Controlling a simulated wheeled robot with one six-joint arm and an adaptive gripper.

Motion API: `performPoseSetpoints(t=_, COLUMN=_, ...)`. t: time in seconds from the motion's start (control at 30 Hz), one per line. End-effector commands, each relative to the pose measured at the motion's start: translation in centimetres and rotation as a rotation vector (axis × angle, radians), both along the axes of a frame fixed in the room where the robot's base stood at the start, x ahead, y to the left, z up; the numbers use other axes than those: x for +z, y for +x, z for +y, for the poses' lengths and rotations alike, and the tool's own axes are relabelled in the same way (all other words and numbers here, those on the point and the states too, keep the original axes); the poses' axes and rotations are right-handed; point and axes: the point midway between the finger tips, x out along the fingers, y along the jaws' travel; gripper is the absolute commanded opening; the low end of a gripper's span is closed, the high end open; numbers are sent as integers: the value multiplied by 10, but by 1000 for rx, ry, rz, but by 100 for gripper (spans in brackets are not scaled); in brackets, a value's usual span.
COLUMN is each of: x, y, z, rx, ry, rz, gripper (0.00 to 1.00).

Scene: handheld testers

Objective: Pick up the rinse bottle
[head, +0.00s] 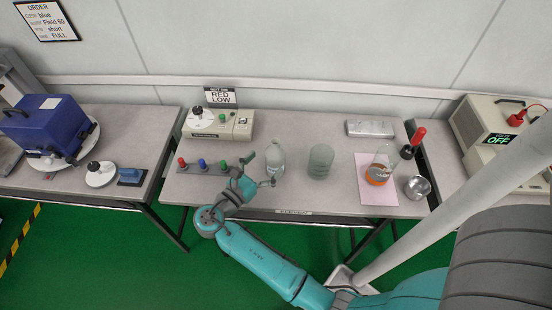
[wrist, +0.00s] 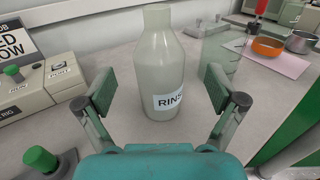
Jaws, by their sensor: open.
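The rinse bottle (wrist: 160,65) is a pale, translucent bottle with a narrow neck and a white label starting "RINS". It stands upright on the grey table, and it also shows in the head view (head: 275,158) left of the table's middle. My gripper (wrist: 158,88) is open, with one finger on each side of the bottle in the wrist view. There is a visible gap between each finger and the bottle. In the head view my gripper (head: 262,170) is at the bottle's front left. The jaws hold nothing.
A frosted jar (head: 320,161) stands right of the bottle. A row of red, blue and green knobs (head: 202,164) lies left, before a beige device (head: 218,124).

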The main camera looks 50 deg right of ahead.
Motion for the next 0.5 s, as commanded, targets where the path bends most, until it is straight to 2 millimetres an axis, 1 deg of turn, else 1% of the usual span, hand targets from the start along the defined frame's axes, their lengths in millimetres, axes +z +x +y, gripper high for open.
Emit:
performPoseSetpoints(t=0.13, x=-2, y=1, z=-10, rx=-1, ry=0, rz=1, gripper=94)
performPoseSetpoints(t=0.3, x=-9, y=3, z=-34, rx=-2, ry=0, rz=1, gripper=94)
performPoseSetpoints(t=0.4, x=-9, y=4, z=-45, rx=-1, ry=0, rz=-1, gripper=94)
performPoseSetpoints(t=0.5, x=-9, y=5, z=-52, rx=0, ry=0, rz=-1, gripper=94)
